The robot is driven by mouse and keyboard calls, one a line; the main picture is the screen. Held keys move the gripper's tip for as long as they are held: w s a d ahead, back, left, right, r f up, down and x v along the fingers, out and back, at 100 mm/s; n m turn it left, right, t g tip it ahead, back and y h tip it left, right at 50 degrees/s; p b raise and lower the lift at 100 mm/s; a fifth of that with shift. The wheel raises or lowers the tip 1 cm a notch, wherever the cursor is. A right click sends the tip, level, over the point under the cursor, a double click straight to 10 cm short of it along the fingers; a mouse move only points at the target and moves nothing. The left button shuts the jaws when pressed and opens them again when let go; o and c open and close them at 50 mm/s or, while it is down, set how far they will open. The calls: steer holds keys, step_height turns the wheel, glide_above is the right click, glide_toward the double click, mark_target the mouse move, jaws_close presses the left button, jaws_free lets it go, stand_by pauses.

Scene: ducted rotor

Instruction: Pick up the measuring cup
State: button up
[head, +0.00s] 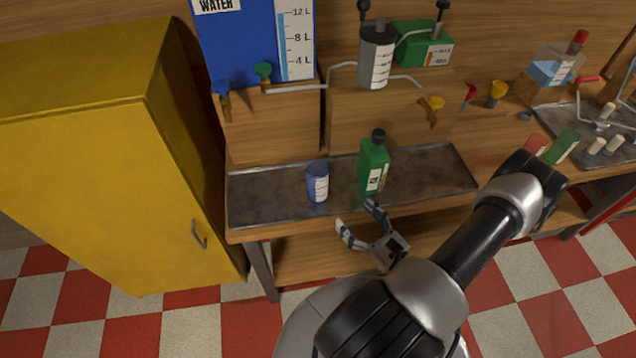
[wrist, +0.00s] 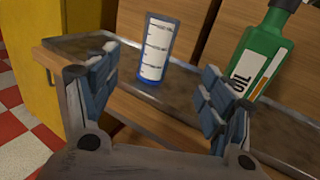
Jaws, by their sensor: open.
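The measuring cup (head: 317,183) is a small blue cup with a white graduated label. It stands upright on the metal tray on the bench, left of the green bottle. In the wrist view the cup (wrist: 156,50) shows ahead, between the two fingers and beyond their tips. My gripper (head: 357,223) is open and empty, in front of the tray's edge and a little right of the cup. The fingers also show in the wrist view (wrist: 158,85), spread wide and apart from the cup.
A green bottle (head: 374,166) with a black cap stands on the tray (head: 265,198) just right of the cup. A blue water tank (head: 240,45) and wooden blocks stand behind. A yellow cabinet (head: 80,160) is at the left. The tray is clear left of the cup.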

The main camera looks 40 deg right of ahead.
steer(key=w+b, duration=0.1)
steer(key=w, duration=0.4)
steer(key=w+d+b, duration=0.1)
steer(key=w, duration=0.5)
steer(key=w+b, duration=0.1)
steer(key=w, duration=0.5)
steer(key=shift+d, duration=0.15)
steer(key=shift+c, duration=0.4)
steer(key=c, duration=1.2)
steer(key=shift+r, duration=0.1)
steer(key=shift+c, duration=0.2)
step_height(320, 180, up, 20)
steer(key=p, duration=0.6)
step_height(320, 180, up, 5)
steer(key=p, duration=0.4)
glide_above(318, 177)
steer(key=w+d, duration=0.2)
steer(key=shift+w, duration=0.15)
